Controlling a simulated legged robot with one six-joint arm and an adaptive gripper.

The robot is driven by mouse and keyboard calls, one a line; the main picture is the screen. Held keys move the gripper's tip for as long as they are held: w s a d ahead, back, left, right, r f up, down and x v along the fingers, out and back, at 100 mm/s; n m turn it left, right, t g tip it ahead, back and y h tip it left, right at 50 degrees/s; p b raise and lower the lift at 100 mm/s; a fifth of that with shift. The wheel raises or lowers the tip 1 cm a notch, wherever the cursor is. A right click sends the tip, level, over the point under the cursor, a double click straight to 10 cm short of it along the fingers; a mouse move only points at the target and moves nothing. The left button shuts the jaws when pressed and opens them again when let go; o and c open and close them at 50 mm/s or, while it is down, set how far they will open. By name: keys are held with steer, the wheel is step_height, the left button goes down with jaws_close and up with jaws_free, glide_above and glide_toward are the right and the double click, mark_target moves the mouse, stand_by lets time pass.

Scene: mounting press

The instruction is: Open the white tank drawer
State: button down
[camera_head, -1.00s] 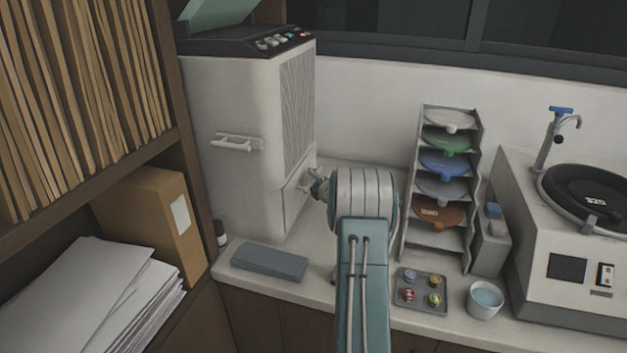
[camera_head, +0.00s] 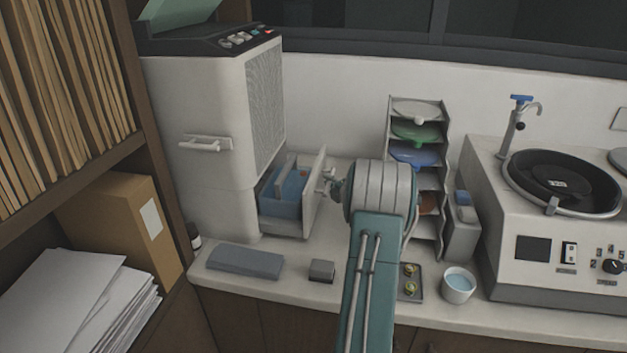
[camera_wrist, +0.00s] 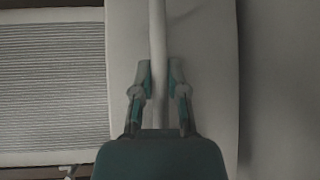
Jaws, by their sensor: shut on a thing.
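The white tank drawer (camera_head: 314,196) stands pulled out from the lower right side of the tall white machine (camera_head: 215,140). Its front panel is well apart from the body, and a blue bin (camera_head: 281,196) shows inside. My gripper (camera_head: 331,182) is at the outer face of the drawer front. In the wrist view my gripper (camera_wrist: 160,85) has its two fingers on either side of the pale bar handle (camera_wrist: 158,40), shut on it. The drawer front (camera_wrist: 205,60) lies behind the handle. My arm hides part of the counter in the head view.
A grey slab (camera_head: 245,261) and a small grey block (camera_head: 321,271) lie on the counter. A rack of coloured discs (camera_head: 416,112), a cup (camera_head: 458,285) and a small tray (camera_head: 411,294) are at or behind my arm. A polishing machine (camera_head: 550,250) stands right.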

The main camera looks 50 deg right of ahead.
steer(key=shift+s+f, duration=0.1)
steer(key=shift+f, duration=0.15)
steer(key=c, duration=0.6)
jaws_free()
steer(key=shift+c, duration=0.2)
steer(key=shift+r, duration=0.2)
